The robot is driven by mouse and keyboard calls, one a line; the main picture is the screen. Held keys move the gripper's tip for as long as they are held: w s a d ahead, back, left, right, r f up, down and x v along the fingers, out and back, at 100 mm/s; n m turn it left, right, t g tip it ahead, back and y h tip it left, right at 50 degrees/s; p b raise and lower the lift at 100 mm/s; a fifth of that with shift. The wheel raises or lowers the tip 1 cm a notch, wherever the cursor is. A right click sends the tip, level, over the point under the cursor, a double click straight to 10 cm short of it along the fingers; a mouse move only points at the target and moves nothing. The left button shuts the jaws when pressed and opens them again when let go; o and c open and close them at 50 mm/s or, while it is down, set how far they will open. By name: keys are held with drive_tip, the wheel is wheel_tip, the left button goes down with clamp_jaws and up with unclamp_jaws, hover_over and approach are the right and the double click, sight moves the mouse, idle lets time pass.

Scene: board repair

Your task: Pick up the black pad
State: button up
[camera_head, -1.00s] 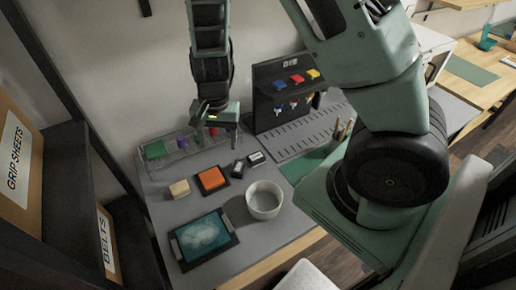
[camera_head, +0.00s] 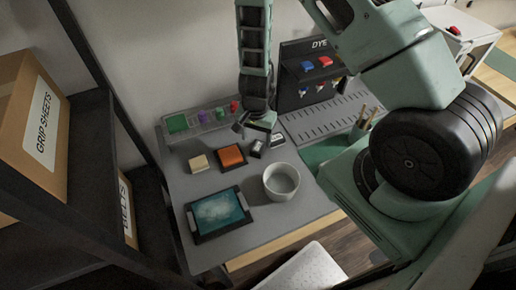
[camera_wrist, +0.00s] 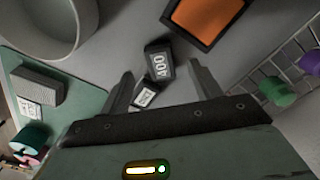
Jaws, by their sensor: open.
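Two small black blocks with white labels lie close together on the grey table. In the wrist view, one black block (camera_wrist: 159,66) is marked 400 and the other black block (camera_wrist: 144,96) has a label I cannot read. They also show in the head view, a left one (camera_head: 257,148) and a right one (camera_head: 277,140). I cannot tell which is the black pad. My gripper (camera_head: 257,122) is open and empty, just above and behind them. In the wrist view, the blocks lie between the fingers of my gripper (camera_wrist: 161,82), apart from them.
An orange pad in a black frame (camera_head: 232,157), a tan block (camera_head: 199,163), a white bowl (camera_head: 281,182) and a tablet (camera_head: 217,213) stand nearby. The dye stand (camera_head: 312,80) rises behind right.

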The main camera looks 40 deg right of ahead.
sight(257, 149)
drive_tip(key=shift+f+p, duration=0.6)
drive_tip(key=shift+f, duration=2)
drive_tip(key=c, duration=1.1)
drive_tip(key=shift+c, duration=0.2)
drive_tip(key=shift+r, duration=0.1)
wheel_tip(257, 149, up, 10)
drive_tip(key=o, duration=0.5)
drive_tip(key=c, duration=0.3)
drive_tip(key=shift+c, duration=0.2)
